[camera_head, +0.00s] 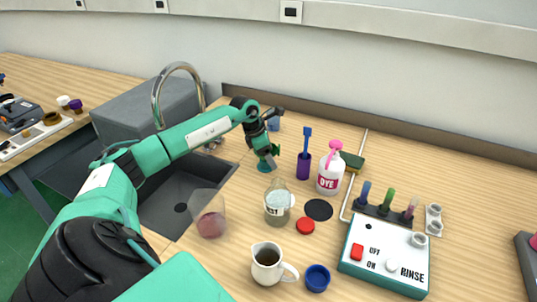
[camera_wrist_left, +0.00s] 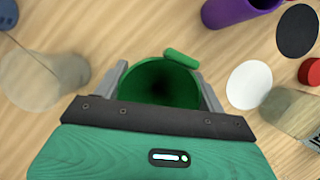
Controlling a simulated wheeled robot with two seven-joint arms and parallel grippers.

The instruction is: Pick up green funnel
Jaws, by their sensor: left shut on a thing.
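The green funnel (camera_wrist_left: 142,78) shows in the left wrist view with its round mouth facing the camera and a small green tab at its rim. My left gripper (camera_wrist_left: 162,84) is shut on it, one finger on each side. In the head view my left gripper (camera_head: 266,154) is behind the sink, left of the purple cup, with green of the funnel (camera_head: 275,151) partly hidden by the gripper. I cannot tell whether the funnel touches the table. My right gripper is not in view.
A purple cup (camera_head: 303,166) with a blue brush stands right of the gripper, then a white DYE bottle (camera_head: 329,176). A glass jar (camera_head: 277,207), red cap (camera_head: 305,226) and black disc (camera_head: 318,209) lie nearer. The sink (camera_head: 180,196) and faucet (camera_head: 156,97) are left.

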